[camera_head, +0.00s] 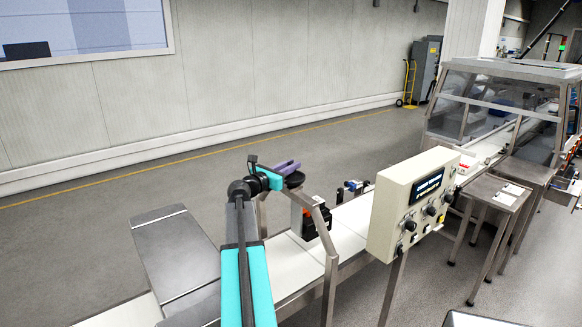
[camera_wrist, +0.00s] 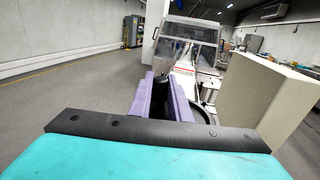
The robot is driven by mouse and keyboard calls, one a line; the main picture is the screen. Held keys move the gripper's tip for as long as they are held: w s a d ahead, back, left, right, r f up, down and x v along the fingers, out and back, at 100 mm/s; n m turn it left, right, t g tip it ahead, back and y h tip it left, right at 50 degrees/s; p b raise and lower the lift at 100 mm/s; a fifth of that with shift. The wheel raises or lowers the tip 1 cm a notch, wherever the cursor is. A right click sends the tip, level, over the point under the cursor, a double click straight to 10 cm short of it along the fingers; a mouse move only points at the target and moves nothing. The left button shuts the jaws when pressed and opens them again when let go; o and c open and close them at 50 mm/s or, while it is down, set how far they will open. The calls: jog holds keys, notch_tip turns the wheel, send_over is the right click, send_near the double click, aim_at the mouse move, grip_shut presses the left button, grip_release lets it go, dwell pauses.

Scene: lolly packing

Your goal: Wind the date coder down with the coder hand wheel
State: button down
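The coder hand wheel (camera_head: 294,180) is a dark disc on top of the metal frame over the conveyor, partly covered by my gripper. Its curved black rim (camera_wrist: 211,119) shows right of the fingers in the wrist view. My gripper (camera_head: 287,166) has purple fingers that reach over the wheel. In the wrist view, my gripper (camera_wrist: 161,82) has its two fingers apart with something dark between them, perhaps the wheel's handle. I cannot tell whether the fingers press on it. The date coder (camera_head: 311,222), a dark box with an orange-red patch, sits below inside the frame.
A beige control box (camera_head: 411,205) with a display and knobs stands right of the frame. The white conveyor belt (camera_head: 347,231) runs toward a clear-walled machine (camera_head: 495,105). A metal frame post (camera_head: 330,285) stands close to my arm. The floor behind is clear.

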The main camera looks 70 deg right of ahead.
jog(key=shift+s+d, duration=0.1)
jog(key=shift+d, duration=0.05)
jog(key=shift+a+f+n+t, duration=0.1)
jog(key=shift+a+n+t, duration=0.2)
jog(key=shift+t, duration=0.1)
dwell(0.9)
jog(key=shift+n+t+h, duration=0.3)
jog(key=shift+t, duration=0.2)
